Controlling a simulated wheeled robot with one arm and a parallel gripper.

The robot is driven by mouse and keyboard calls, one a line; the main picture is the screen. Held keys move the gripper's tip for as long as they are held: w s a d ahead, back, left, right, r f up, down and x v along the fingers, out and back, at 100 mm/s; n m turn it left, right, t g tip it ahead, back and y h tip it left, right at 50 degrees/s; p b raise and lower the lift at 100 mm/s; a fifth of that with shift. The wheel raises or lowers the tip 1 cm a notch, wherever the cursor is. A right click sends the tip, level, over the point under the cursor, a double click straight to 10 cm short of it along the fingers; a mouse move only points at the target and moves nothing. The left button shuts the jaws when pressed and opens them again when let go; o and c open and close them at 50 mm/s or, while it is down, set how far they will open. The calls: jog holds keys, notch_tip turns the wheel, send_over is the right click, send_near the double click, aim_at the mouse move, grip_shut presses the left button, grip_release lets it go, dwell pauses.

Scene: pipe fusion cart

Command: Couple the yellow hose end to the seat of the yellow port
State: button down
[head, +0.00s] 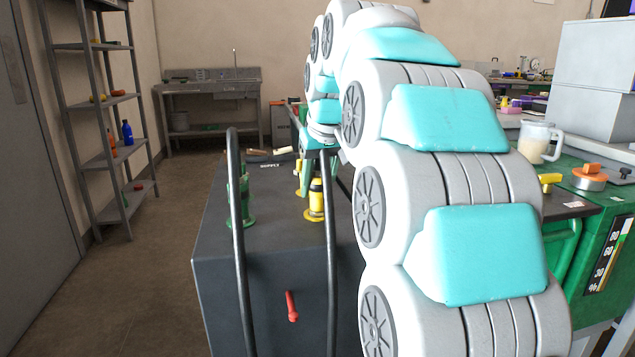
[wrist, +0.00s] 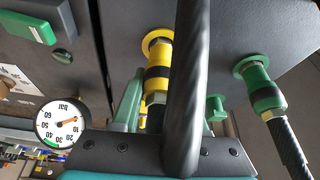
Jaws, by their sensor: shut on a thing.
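The yellow hose end (head: 316,190), with a black band, stands upright over the yellow port (head: 313,215) on the dark cart top. In the wrist view the hose end (wrist: 156,72) lines up with the round yellow port flange (wrist: 153,38). A short grey metal strip shows between them; I cannot tell whether the hose end is fully seated. My gripper (head: 313,167) comes down from above and is shut on the hose end. In the wrist view a green finger (wrist: 130,105) lies beside it. The black hose (wrist: 185,90) crosses in front and hides part of the grip.
A green coupling (head: 240,198) with its own black hose stands left on the cart (head: 275,250); it also shows in the wrist view (wrist: 262,90). A red handle (head: 291,306) is on the cart front. A pressure gauge (wrist: 60,123) lies left in the wrist view. Floor left is clear.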

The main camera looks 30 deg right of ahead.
jog(key=shift+c, duration=1.7)
grip_release()
jog(key=shift+f, duration=0.1)
jog(key=shift+v, duration=3.95)
